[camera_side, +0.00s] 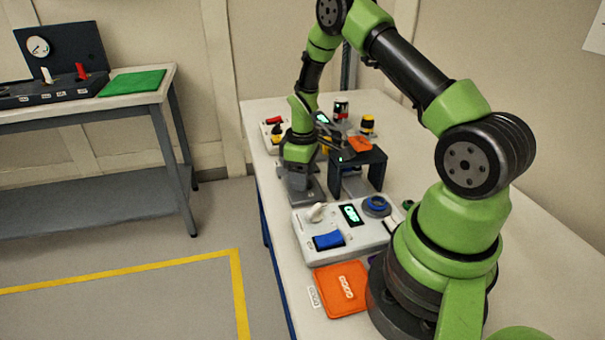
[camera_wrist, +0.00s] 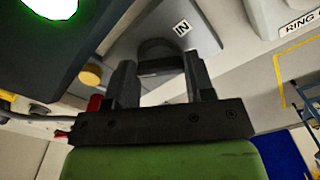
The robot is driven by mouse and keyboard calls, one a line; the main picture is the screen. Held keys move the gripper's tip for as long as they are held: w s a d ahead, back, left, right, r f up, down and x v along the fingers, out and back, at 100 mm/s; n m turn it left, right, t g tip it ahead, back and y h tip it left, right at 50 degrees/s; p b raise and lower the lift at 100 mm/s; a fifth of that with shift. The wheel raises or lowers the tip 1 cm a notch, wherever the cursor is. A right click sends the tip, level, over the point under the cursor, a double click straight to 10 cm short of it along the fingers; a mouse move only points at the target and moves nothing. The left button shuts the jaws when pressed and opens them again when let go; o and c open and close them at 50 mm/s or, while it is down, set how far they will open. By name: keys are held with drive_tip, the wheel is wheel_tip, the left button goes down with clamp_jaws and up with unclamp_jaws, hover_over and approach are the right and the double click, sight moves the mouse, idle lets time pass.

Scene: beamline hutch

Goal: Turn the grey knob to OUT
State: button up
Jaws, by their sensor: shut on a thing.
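The grey knob (camera_wrist: 160,55) shows in the wrist view as a dark, rounded piece between the two fingers of my gripper (camera_wrist: 161,78). The fingers are shut on it, one on each side. It sits on a grey housing (camera_wrist: 125,45) that carries an IN label (camera_wrist: 181,28) above and right of the knob. No OUT label is visible. In the side view my gripper (camera_side: 298,172) reaches down onto the grey housing (camera_side: 311,193) near the table's left edge. The knob itself is hidden there by the gripper.
A black stand (camera_side: 373,158) is close right of my gripper. A white control box (camera_side: 370,237) with a blue pad, display and blue ring stands in front, with an orange mat (camera_side: 326,302) nearer. Red and yellow controls (camera_side: 367,124) stand behind. The table's right side is clear.

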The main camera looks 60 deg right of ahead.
drive_tip(key=shift+n, duration=0.3)
drive_tip(key=o, duration=0.9)
wheel_tip(320, 180, up, 10)
idle(0.4)
